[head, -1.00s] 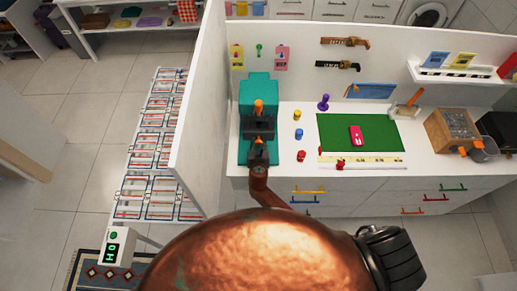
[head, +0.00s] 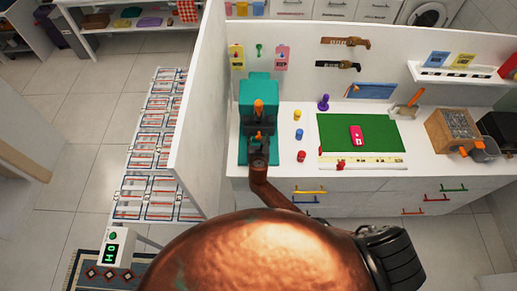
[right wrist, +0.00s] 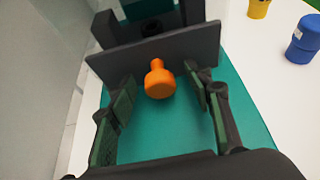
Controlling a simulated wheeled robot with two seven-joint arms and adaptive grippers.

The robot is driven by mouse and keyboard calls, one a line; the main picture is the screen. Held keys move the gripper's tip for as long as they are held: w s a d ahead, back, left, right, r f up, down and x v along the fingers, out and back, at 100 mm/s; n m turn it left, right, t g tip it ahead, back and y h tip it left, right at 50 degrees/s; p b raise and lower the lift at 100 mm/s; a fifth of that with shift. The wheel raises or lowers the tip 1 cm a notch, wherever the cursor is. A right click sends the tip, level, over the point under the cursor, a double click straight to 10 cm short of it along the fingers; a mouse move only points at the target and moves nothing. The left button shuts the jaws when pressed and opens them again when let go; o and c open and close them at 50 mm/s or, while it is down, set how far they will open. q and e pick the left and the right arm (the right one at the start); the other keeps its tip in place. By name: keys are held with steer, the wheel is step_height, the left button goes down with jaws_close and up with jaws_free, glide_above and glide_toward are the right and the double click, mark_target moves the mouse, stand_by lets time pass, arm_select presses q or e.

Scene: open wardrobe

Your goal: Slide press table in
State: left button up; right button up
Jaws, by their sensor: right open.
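The teal press (head: 258,90) stands at the left end of the white worktop, against the partition wall. Its dark sliding table carries an orange knob (head: 258,133) at the front; a larger orange handle (head: 258,104) tops the press. In the right wrist view the dark table plate (right wrist: 155,50) lies across the teal base (right wrist: 170,120), with the orange knob (right wrist: 159,80) standing out towards me. My right gripper (head: 258,143) is at the front of the press. In the wrist view its fingers (right wrist: 160,95) are open on either side of the knob. My left gripper is not in view.
Yellow, blue and red pegs (head: 299,134) stand right of the press. A green mat (head: 340,145) with a pink item (head: 356,135) lies further right. The partition wall (head: 205,100) is close on the left. Drawers with coloured handles (head: 309,190) are below.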

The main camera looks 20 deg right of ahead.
stand_by(0.3)
steer(key=p+v, duration=0.4)
steer(key=shift+s+r, duration=0.25)
steer(key=shift+r, duration=0.05)
steer(key=shift+p+v, duration=1.15)
steer(key=shift+v, duration=0.55)
steer(key=shift+f, duration=0.15)
